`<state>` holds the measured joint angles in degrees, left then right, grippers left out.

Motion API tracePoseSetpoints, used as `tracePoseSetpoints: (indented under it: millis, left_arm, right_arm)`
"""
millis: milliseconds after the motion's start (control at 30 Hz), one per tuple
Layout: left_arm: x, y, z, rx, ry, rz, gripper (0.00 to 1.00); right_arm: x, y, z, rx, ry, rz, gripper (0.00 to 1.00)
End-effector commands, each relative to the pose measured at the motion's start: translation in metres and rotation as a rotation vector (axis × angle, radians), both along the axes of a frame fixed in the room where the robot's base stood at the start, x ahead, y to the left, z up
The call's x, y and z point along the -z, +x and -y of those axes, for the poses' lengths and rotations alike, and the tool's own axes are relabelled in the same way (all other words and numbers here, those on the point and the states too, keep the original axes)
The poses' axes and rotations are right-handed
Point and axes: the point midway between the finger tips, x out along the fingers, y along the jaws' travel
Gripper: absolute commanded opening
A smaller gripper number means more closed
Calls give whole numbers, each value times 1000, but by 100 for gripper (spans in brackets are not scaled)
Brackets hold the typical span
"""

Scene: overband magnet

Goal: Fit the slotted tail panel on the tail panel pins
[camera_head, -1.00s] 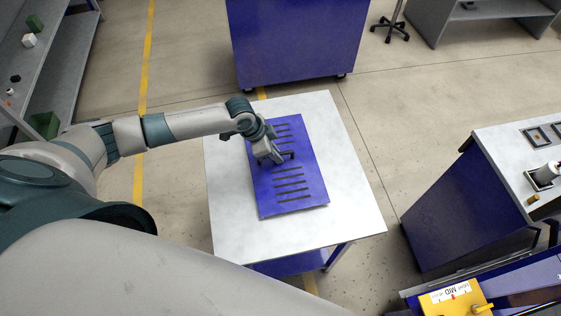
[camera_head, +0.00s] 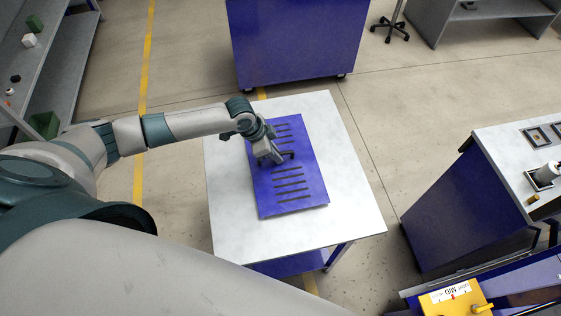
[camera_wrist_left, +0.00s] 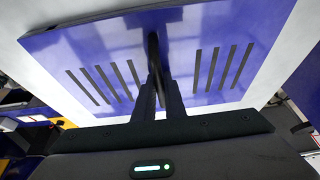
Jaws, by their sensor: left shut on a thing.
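The slotted tail panel (camera_head: 298,188) is a flat blue plate with two groups of dark parallel slots. It lies on a white-topped table (camera_head: 347,205) in the head view. My left gripper (camera_head: 277,158) is over the middle of the panel, between the slot groups. It is shut on a dark handle on the panel; the handle (camera_wrist_left: 153,48) also shows between the fingers in the left wrist view. The slotted panel fills much of the left wrist view (camera_wrist_left: 112,58). I cannot make out the tail panel pins in these frames. My right gripper is out of view.
A blue cabinet (camera_head: 296,40) stands behind the table. A blue workbench (camera_head: 468,210) with a white top is at the right. A yellow box with a lever (camera_head: 452,298) is at the lower right. Shelves (camera_head: 50,70) stand at the left. Open floor lies between them.

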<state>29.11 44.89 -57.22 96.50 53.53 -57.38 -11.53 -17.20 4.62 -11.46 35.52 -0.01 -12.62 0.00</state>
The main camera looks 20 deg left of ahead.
Motion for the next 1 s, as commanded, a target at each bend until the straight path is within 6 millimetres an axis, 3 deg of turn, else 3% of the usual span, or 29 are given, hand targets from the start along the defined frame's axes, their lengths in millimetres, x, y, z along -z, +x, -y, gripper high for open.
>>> tracePoseSetpoints:
  millis: [1000]
  left_arm:
    - [-24,1,1,1,-2,3,0]
  right_arm:
    - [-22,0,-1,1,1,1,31]
